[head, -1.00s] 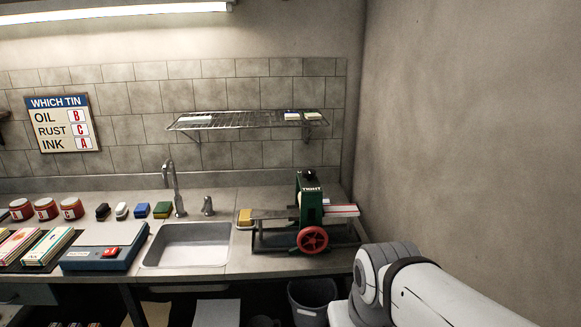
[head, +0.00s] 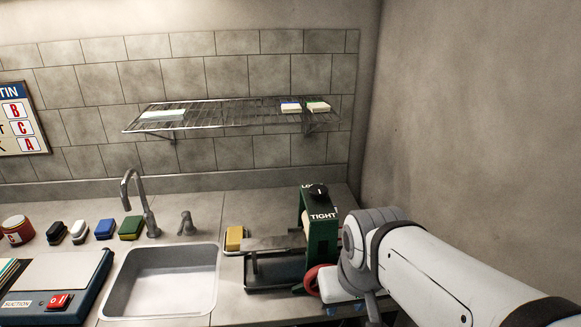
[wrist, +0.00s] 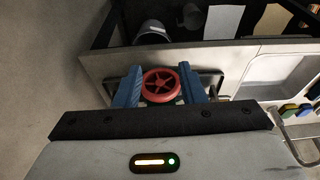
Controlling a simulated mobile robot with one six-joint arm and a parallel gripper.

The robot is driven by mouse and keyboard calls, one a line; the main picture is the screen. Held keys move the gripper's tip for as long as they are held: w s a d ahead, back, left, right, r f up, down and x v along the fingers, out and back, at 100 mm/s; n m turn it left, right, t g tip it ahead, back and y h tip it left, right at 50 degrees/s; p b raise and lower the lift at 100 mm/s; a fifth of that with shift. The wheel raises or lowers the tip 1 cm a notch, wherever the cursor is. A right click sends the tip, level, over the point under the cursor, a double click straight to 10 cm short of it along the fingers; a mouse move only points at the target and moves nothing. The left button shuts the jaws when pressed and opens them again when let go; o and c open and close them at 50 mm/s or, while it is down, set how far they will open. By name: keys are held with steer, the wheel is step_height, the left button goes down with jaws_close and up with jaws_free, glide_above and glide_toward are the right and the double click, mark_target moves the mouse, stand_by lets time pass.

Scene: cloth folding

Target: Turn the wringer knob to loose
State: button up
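The wringer (head: 324,240) is a green upright frame on the counter, right of the sink. Its black knob (head: 318,190) sits on top, between a "TIGHT" label in front and a partly hidden label starting "LO" behind. Which label the knob points to is too small to tell. The wringer's red handwheel (head: 313,278) is partly covered by my arm. In the wrist view, my gripper (wrist: 160,68) has its blue fingers apart, with the red wheel (wrist: 160,86) showing between them; contact cannot be told. The knob is not clearly visible there.
The sink (head: 163,280) and faucet (head: 140,200) are left of the wringer. A yellow sponge (head: 234,238) lies beside it. A wire shelf (head: 235,115) hangs above, and the wall stands close on the right. A bin (wrist: 152,32) is below the counter edge.

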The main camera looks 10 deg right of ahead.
steer(key=shift+d, duration=0.1)
steer(key=shift+o, duration=0.7)
steer(key=shift+r, duration=0.15)
steer(key=o, duration=0.5)
steer(key=w+r+m+p, duration=0.1)
steer(key=w+r, duration=0.2)
steer(key=w, duration=0.1)
steer(key=w+r+m+g+p, duration=0.1)
steer(key=w+r, duration=0.2)
steer(key=w, duration=0.1)
steer(key=w+d+r+m+p, duration=0.1)
steer(key=w+r+m+p, duration=0.1)
steer(key=w+r, duration=0.1)
steer(key=shift+w+r, duration=0.1)
steer(key=shift+w, duration=0.75)
step_height(320, 180, up, 4)
steer(key=m+g+p, duration=0.2)
steer(key=m+p, duration=0.2)
steer(key=m, duration=0.1)
glide_above(318, 188)
steer(key=shift+s, duration=0.35)
steer(key=shift+w, duration=0.2)
steer(key=shift+f, duration=0.25)
step_height(318, 188, down, 7)
steer(key=shift+f+p, duration=0.1)
steer(key=shift+p, duration=0.3)
